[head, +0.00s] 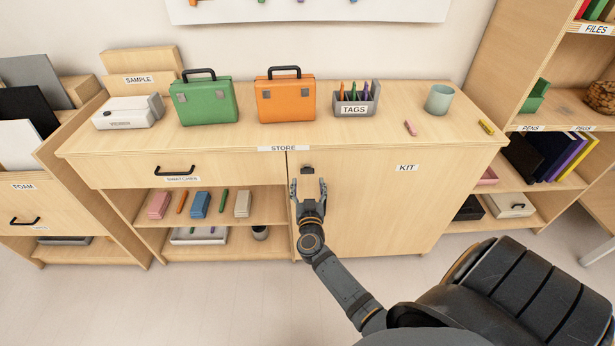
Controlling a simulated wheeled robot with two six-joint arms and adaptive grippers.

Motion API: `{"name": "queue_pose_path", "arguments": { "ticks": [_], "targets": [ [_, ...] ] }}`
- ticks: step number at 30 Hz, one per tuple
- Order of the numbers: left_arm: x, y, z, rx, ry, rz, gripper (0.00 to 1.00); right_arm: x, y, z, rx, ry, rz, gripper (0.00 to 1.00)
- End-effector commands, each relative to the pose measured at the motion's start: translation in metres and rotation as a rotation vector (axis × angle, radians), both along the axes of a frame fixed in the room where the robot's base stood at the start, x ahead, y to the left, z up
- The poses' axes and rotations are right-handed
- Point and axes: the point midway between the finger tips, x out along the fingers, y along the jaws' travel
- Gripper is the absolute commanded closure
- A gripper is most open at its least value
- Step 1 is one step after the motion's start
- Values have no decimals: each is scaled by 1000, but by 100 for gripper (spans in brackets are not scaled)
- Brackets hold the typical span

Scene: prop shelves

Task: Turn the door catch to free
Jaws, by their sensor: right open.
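The door catch (307,170) is a small dark piece near the top left corner of the wooden door (372,210) labelled KIT. Whether it lies crosswise or turned is too small to tell. My right gripper (308,184) is open in front of the door, just below the catch. Its two fingers point up and stand one on each side below the catch, with nothing between them. It looks apart from the catch, though the depth is hard to judge. The door looks closed. My left gripper is not in view.
The cabinet top (215,136) holds a green case (204,102), an orange case (286,100), a TAGS holder (354,109) and a cup (439,99). Left of the door are a drawer with a black handle (175,170) and open shelves with small items. Shelving stands on both sides.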

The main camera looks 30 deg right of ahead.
Motion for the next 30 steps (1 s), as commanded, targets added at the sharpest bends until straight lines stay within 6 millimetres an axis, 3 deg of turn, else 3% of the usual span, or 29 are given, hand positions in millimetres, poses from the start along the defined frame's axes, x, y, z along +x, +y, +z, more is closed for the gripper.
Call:
{"name": "queue_pose_path", "arguments": {
  "ticks": [7,18,30],
  "targets": [
    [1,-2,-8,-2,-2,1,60,34,-21,-1,-1,0,1,32],
    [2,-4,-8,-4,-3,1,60,40,-24,-1,1,1,1,33],
    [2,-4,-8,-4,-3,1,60,39,-24,-1,0,1,2,86]
  ]
}}
